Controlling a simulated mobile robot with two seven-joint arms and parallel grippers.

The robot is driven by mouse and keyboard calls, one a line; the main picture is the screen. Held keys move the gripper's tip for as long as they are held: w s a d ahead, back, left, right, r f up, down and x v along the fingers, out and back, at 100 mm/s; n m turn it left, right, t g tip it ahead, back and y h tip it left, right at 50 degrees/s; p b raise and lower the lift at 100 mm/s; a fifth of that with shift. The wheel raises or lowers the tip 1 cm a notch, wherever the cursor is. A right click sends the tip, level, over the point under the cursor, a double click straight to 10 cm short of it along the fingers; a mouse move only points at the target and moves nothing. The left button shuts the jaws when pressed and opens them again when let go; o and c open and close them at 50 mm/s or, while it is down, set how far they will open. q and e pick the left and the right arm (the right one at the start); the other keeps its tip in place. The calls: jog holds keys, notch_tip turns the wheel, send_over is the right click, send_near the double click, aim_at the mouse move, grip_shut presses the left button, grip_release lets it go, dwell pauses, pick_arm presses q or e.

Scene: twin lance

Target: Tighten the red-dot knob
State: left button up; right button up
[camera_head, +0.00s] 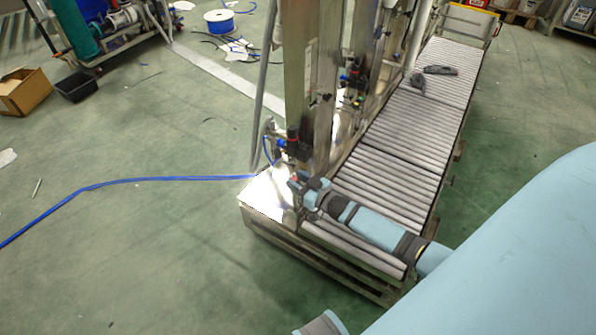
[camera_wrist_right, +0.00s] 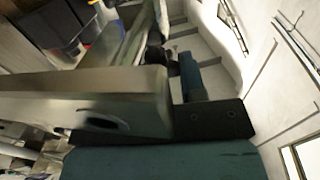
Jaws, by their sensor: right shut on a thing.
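My right arm reaches in from the right in the head view, and its gripper (camera_head: 294,183) is at the lower end of the metal post, just above the end of the roller conveyor. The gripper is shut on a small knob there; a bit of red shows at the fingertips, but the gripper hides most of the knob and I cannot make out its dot. In the right wrist view, part of the gripper (camera_wrist_right: 188,78) shows dark and blue beside a large metal bar, and its grip is not clear. My left gripper is not in view.
The roller conveyor (camera_head: 385,185) runs away behind. A blue hose (camera_head: 130,181) crosses the floor. Open green floor lies left.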

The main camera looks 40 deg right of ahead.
jog(key=shift+a+m+t+h+p, duration=0.15)
jog(key=shift+m+h+p, duration=0.25)
jog(key=shift+m+h, duration=0.9)
jog(key=shift+a+m+t+h+p, duration=0.15)
jog(key=shift+m+h+p, duration=0.4)
jog(key=shift+h, duration=1.25)
jog(key=shift+d+m+h, duration=0.1)
jog(key=shift+m+h, duration=0.2)
jog(key=shift+m, duration=0.05)
jog(key=o, duration=0.9)
jog(key=shift+o, duration=0.2)
jog(key=shift+s, duration=0.15)
